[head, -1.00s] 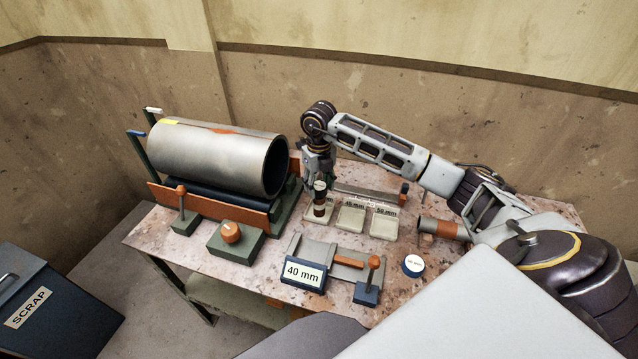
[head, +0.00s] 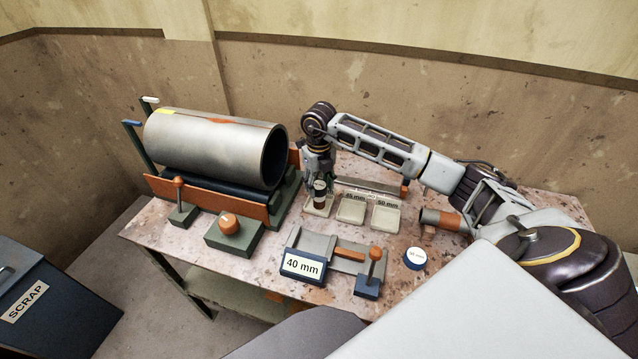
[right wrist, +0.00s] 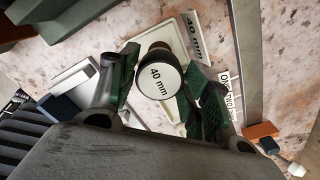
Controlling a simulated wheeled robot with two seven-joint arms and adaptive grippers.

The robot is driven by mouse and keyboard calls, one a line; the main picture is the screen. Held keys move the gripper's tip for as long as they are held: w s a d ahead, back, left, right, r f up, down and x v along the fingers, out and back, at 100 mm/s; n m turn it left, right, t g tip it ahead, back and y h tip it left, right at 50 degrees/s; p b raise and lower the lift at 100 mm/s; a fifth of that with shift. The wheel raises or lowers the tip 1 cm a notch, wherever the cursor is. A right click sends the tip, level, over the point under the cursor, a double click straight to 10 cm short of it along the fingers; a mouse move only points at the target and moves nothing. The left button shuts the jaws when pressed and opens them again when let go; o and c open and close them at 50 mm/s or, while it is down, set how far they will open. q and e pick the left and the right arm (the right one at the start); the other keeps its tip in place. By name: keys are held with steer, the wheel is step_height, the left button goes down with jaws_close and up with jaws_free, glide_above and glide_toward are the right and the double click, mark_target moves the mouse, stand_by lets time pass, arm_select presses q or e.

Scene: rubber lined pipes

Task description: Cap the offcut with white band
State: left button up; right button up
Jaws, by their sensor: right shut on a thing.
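My right gripper (head: 319,180) is shut on a round cap (right wrist: 160,82) with a white top marked 40 mm. It holds the cap over the leftmost small tray (head: 318,209) at the back of the bench. My left gripper is not in view.
Trays marked 45 mm (head: 352,211) and 50 mm (head: 386,217) stand to the right. A large lined pipe (head: 215,152) rests on rollers at left. A scrap bin (head: 45,305) stands bottom left.

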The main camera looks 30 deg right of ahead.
steer(key=shift+f, duration=0.4)
stand_by(0.9)
steer(key=o, duration=0.9)
steer(key=shift+r, duration=6)
